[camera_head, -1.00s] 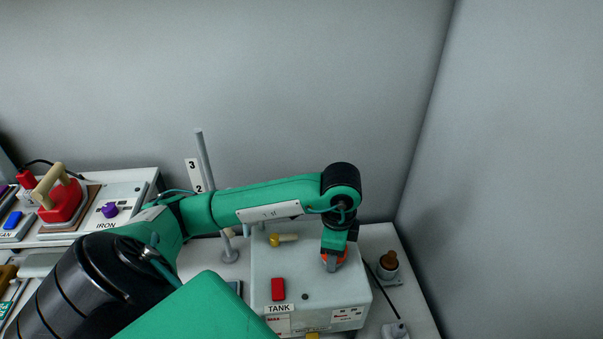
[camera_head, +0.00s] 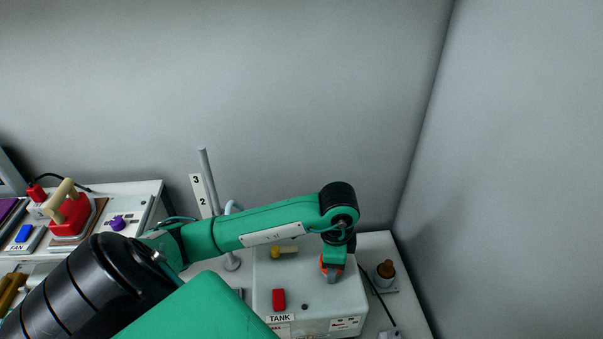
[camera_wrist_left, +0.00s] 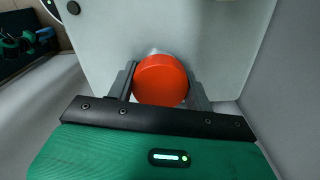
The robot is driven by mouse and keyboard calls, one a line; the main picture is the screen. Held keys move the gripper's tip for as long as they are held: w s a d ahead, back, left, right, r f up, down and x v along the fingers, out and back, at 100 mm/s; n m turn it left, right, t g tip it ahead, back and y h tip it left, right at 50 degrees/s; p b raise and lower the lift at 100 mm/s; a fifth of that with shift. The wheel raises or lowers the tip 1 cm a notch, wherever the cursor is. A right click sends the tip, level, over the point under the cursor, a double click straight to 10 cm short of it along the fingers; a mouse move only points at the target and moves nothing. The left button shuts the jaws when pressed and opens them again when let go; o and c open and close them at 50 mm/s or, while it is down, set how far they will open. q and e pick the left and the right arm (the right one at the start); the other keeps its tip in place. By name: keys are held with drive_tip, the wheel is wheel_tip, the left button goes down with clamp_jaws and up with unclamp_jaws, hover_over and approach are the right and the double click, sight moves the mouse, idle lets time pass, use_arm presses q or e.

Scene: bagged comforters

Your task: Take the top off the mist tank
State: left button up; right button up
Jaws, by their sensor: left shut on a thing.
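The mist tank (camera_head: 340,297) is a pale box labelled TANK, standing on the white table at the lower middle of the head view. Its round orange-red top (camera_wrist_left: 160,80) sits between the two fingers of my left gripper (camera_wrist_left: 161,88) in the left wrist view. The fingers are shut on the top from both sides. In the head view my left gripper (camera_head: 333,264) points down at the tank's right rear, and only a little orange (camera_head: 324,266) shows beside it. I cannot tell whether the top is still seated on the tank. My right gripper is not in view.
On the tank are a red switch (camera_head: 279,299) and a yellow valve (camera_head: 279,252). A brown-topped knob (camera_head: 385,270) and a cable stand right of it. A post with a number plate (camera_head: 201,196) rises behind. A grey wall closes the right.

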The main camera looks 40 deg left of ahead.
use_arm(q)
drive_tip(key=o, duration=1.1)
drive_tip(key=shift+o, duration=0.4)
drive_tip(key=shift+f, duration=0.1)
